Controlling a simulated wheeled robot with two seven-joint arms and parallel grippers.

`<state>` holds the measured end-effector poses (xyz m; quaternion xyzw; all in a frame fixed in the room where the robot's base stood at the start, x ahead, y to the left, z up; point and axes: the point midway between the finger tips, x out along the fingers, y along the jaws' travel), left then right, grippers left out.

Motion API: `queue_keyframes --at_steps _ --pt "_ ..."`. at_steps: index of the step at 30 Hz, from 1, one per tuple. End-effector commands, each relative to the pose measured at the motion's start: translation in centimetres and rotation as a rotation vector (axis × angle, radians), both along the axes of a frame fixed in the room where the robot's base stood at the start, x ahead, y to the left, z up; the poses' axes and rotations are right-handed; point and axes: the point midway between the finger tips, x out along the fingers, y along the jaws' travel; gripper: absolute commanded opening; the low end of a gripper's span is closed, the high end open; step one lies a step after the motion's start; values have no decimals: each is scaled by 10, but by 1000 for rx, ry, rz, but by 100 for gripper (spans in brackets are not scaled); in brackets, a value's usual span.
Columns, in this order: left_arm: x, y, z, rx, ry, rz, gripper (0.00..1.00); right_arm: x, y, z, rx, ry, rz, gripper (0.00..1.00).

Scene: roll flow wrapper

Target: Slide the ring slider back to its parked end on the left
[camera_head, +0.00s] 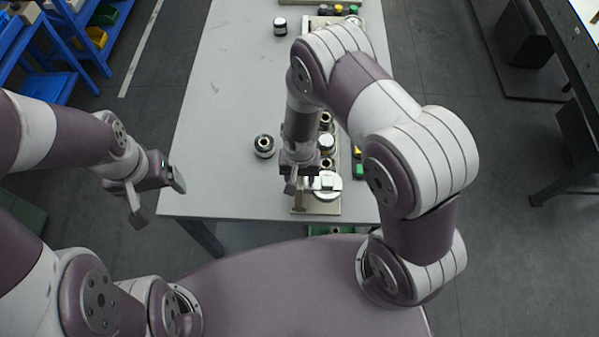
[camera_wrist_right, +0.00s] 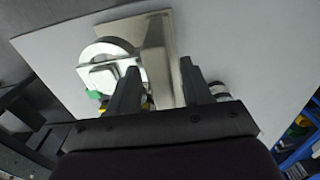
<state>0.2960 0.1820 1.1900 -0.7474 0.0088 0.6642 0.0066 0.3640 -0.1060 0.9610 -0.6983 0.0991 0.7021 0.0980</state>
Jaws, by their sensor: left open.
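A pale metal fixture (camera_head: 327,208) stands near the table's front edge. It carries a round silver ring part with a square block on it (camera_head: 326,184). The same ring part shows at the upper left of the right wrist view (camera_wrist_right: 103,62), beside a beige metal plate (camera_wrist_right: 166,35). I cannot tell for certain which part is the ring slider. My right gripper (camera_head: 300,185) is just left of the ring part, pointing down. In the wrist view its fingers (camera_wrist_right: 160,80) are apart, with the plate's edge between or just beyond them. My left gripper (camera_head: 158,194) is open and empty, off the table's left edge.
A dark-and-silver cylinder (camera_head: 264,146) stands on the table left of the right arm, and another (camera_head: 280,26) is far back. Several small parts stand behind the fixture, partly hidden by my right arm. The table's left side (camera_head: 225,100) is clear.

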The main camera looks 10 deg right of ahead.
Motion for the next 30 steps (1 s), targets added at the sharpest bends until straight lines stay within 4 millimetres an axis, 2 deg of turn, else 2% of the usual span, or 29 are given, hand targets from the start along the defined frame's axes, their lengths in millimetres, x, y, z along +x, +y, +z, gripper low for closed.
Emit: queue_keyframes --at_steps 7,10,14,21,25,30 --pt "0 0 -1 0 0 0 85 2 0 2 1 -4 0 49" --pt "0 0 -4 0 0 0 85 3 1 11 2 -6 0 49" --pt "0 0 -11 0 0 0 85 3 1 38 2 -10 0 49" --pt "0 0 -23 0 0 0 85 2 1 99 1 -10 0 49" --pt "0 0 -26 0 0 0 85 1 1 119 1 -5 0 49" --pt "0 0 -26 0 0 0 85 0 1 128 0 -3 0 49"
